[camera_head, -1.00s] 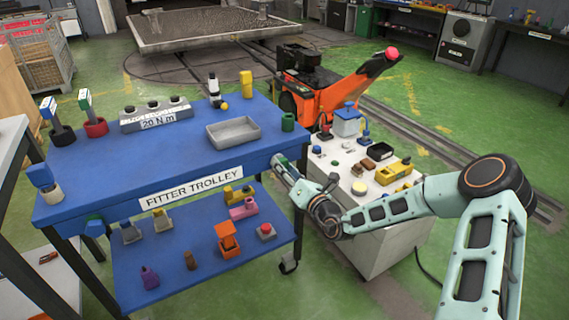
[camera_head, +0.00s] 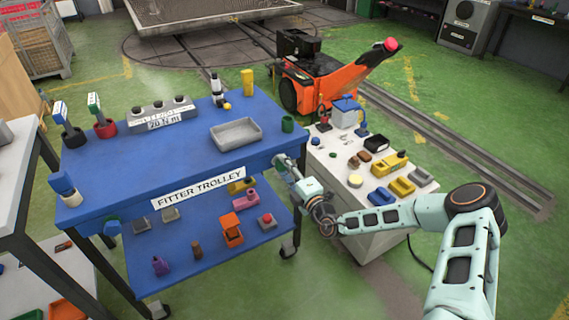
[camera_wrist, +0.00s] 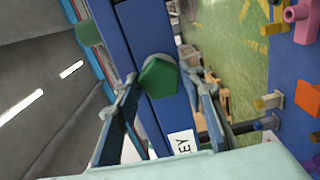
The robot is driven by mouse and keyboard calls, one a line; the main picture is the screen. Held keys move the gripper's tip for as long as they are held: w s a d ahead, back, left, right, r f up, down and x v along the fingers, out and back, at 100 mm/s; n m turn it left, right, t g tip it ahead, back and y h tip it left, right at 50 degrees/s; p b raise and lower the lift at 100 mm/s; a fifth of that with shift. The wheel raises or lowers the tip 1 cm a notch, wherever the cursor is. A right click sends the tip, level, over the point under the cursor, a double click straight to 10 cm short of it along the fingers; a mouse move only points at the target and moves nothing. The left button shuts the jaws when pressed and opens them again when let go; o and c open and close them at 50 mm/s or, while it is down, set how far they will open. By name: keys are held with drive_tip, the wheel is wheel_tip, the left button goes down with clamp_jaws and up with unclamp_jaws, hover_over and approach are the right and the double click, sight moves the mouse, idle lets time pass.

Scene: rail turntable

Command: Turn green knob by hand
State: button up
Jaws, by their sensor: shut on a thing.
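The green knob (camera_wrist: 158,77) is on the blue front edge of the fitter trolley (camera_head: 150,160), near its right end. In the wrist view it looks faceted and sits between the two fingers of my gripper (camera_wrist: 163,74). My gripper is shut on the knob, one finger on each side. In the head view my gripper (camera_head: 281,163) reaches the trolley's front edge from the right, and the fingers largely hide the knob there.
A white cabinet (camera_head: 365,220) with several items stands close right. An orange machine (camera_head: 335,90) is behind.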

drive_tip(key=m+p, duration=0.1)
drive_tip(key=m, duration=0.2)
drive_tip(key=shift+m, duration=1.9)
drive_tip(key=o, duration=1.1)
drive_tip(key=v, duration=1.2)
